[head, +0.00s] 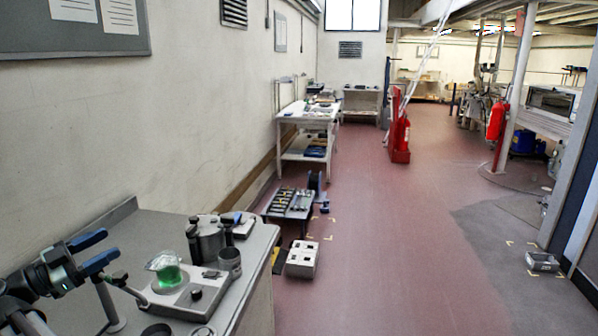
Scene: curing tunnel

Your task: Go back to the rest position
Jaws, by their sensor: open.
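My gripper (111,245) is at the lower left of the head view, over the left part of a grey workbench (130,222). Its two blue fingers are spread apart, with nothing visible between them. The lower part of my arm is cut off by the frame edge.
A thin stand (108,305) rises close below my fingers. The wall (110,130) bounds the left side. The red floor (400,240) is mostly clear beyond the bench.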

